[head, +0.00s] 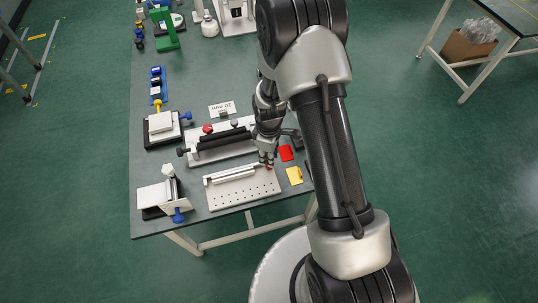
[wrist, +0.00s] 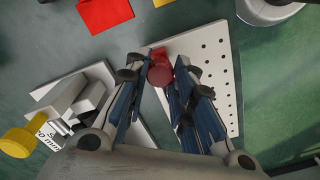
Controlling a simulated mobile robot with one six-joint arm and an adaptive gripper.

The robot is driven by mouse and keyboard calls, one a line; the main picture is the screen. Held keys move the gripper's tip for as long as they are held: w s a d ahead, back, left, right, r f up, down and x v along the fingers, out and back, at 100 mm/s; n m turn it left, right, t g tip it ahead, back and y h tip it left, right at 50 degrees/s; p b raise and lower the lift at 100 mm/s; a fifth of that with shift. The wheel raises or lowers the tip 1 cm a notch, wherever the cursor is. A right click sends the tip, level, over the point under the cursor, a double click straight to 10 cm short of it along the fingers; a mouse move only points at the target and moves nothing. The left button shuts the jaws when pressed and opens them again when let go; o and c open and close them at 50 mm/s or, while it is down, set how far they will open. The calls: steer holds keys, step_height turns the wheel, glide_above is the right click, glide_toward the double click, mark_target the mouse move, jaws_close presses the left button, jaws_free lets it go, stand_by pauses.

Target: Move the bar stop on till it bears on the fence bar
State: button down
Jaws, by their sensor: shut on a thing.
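A pale perforated plate (head: 243,196) lies near the table's front edge. The fence bar (head: 232,175), a long light-coloured bar, lies along its back side. My gripper (head: 267,162) is low at the plate's right end, near the bar's right end. In the wrist view my gripper (wrist: 160,82) is shut on a red round-ended piece, which I take to be the bar stop (wrist: 160,72). The perforated plate (wrist: 208,50) also shows there, to the right of the fingers.
A red card (head: 286,153) and a yellow card (head: 295,176) lie right of the plate. A fixture with a long black bar (head: 222,140) stands behind it. A block with a blue knob (head: 179,216) stands at the front left. My arm covers the table's right side.

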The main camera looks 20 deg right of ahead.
steer(key=shift+a, duration=0.1)
steer(key=a, duration=0.6)
steer(key=shift+a, duration=0.1)
steer(key=c, duration=1.4)
jaws_free()
steer(key=shift+a, duration=0.15)
steer(key=shift+o, duration=0.3)
steer(key=shift+r, duration=0.25)
step_height(320, 180, up, 12)
steer(key=shift+f, duration=0.25)
